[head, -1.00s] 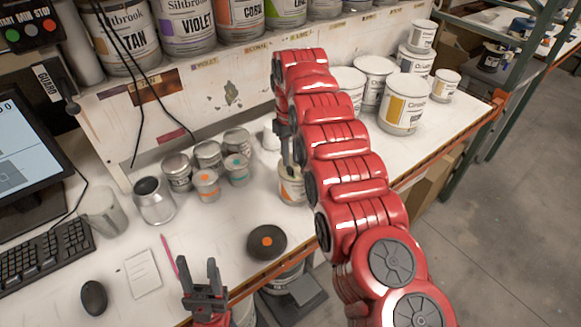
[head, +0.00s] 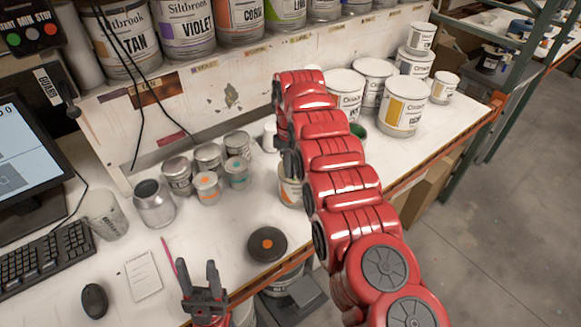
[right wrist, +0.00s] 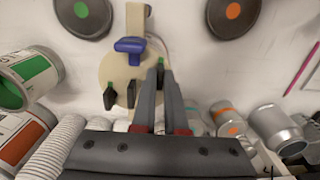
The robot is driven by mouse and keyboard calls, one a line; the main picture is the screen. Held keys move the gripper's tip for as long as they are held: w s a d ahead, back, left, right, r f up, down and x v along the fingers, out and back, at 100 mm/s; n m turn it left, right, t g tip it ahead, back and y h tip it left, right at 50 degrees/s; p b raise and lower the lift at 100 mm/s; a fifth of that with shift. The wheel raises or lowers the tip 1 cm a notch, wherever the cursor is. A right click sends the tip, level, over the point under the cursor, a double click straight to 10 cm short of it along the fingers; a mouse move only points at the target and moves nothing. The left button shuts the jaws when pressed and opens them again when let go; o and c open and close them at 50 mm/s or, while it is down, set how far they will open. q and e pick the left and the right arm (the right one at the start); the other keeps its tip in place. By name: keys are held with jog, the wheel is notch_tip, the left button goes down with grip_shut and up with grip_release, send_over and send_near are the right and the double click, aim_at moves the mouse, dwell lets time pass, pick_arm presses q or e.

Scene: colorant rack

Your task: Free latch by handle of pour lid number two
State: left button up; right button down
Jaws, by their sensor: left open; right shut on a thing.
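In the right wrist view a round beige lid (right wrist: 98,75) with a blue T-shaped handle (right wrist: 130,46) and a pale spout carries several black latch tabs with green marks, such as one black tab (right wrist: 110,97). My right gripper (right wrist: 160,72) has its two long fingers close together at the lid's right edge. It is shut on a small green-marked latch handle (right wrist: 160,62), largely hidden between the fingertips. In the head view my right arm covers this lid, and only part of a can (head: 289,190) shows beside it. My left gripper (head: 199,277) is open and empty at the table's front edge.
A black disc with an orange dot (head: 267,243) lies near the front edge; a green-dotted disc (right wrist: 82,14) shows in the wrist view. Small cans and a silver pot (head: 153,203) stand left of my arm. White cans (head: 401,104) stand at right.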

jog(key=n+b, duration=0.1)
jog(key=b, duration=0.1)
jog(key=shift+f+n+b, duration=0.25)
jog(key=shift+n+b, duration=0.1)
jog(key=shift+n, duration=0.05)
jog(key=shift+n+b, duration=0.6)
jog(key=shift+n, duration=0.2)
jog(key=shift+d+r+n, duration=0.1)
jog(key=shift+n, duration=0.3)
jog(key=n, duration=0.2)
jog(key=shift+r+n, duration=0.2)
jog(key=shift+n, duration=0.2)
jog(key=n+p, duration=0.1)
jog(key=n, duration=0.2)
jog(key=shift+n, duration=0.3)
jog(key=n+p, duration=0.1)
jog(key=n, duration=0.5)
